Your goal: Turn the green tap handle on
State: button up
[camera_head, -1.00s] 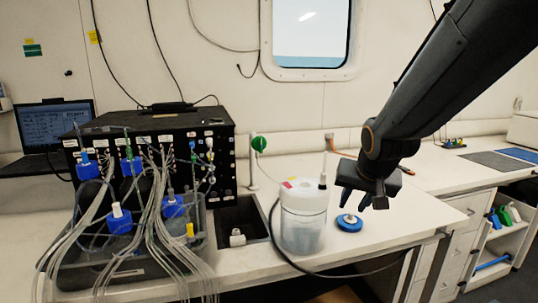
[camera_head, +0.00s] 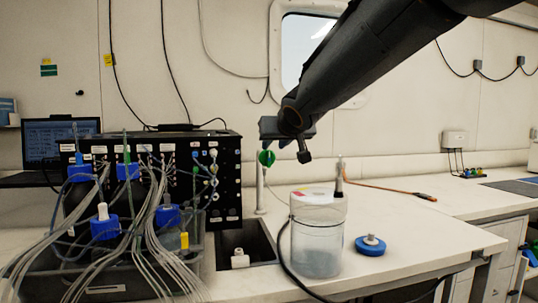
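The green tap handle (camera_head: 267,158) is a small round green knob at the top of a slim white tap post (camera_head: 261,190) behind the sink. My gripper (camera_head: 285,142) is at the end of the dark arm reaching in from the upper right. It is just above and to the right of the green handle in the picture, overlapping its upper edge. I cannot tell whether it touches the handle. The fingers are mostly hidden by the wrist and seen from behind, so their opening does not show.
A small dark sink (camera_head: 246,243) lies in front of the tap. A clear container (camera_head: 318,240) with a white lid and a blue disc-shaped cap (camera_head: 370,245) stand to the right. A black box (camera_head: 222,165) with tubes and blue-capped bottles crowds the left. The bench right of the container is mostly clear.

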aim_at(268, 158)
jog(key=x, duration=0.6)
jog(key=shift+d, duration=0.1)
grip_shut()
